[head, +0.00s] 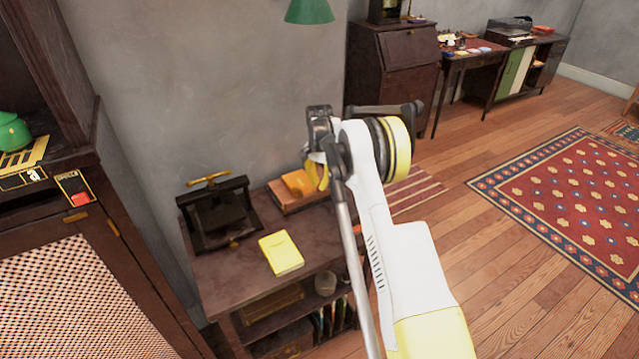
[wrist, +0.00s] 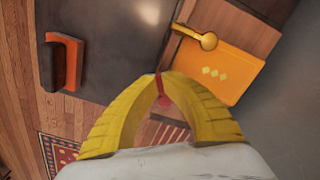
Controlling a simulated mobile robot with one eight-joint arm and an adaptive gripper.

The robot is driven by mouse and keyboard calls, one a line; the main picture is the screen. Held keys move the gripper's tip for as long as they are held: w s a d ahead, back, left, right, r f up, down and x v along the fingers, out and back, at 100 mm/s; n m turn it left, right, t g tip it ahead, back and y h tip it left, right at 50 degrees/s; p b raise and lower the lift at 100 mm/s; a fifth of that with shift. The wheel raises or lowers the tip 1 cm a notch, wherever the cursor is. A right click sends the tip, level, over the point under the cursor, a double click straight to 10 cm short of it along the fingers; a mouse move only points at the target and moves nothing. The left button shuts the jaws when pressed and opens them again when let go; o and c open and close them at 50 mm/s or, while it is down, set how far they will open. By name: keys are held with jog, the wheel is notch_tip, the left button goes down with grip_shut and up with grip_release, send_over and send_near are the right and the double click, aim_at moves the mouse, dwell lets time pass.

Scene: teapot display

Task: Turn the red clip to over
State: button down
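My gripper (wrist: 160,80) has yellow ribbed fingers, and their tips come together in the wrist view. A thin red piece, which looks like the red clip (wrist: 158,87), shows between the fingertips. Most of it is hidden by the fingers. In the head view my gripper (head: 318,174) is over the right end of a dark side table (head: 225,278), near an orange box (head: 298,183). The clip cannot be made out there.
A dark stand (head: 218,212) and a yellow book (head: 281,254) are on the table. An orange-red block (wrist: 65,63) is at the left in the wrist view. A cabinet at the left bears a card with a red patch (head: 80,199). The wall is close behind.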

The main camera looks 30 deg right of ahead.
aim_at(319, 185)
jog(key=n, duration=0.5)
jog(key=shift+n+p, duration=0.35)
jog(key=shift+n, duration=0.05)
jog(key=n, duration=0.5)
jog(key=shift+n, duration=0.4)
jog(key=c, duration=1.6)
grip_release()
notch_tip(319, 185, up, 12)
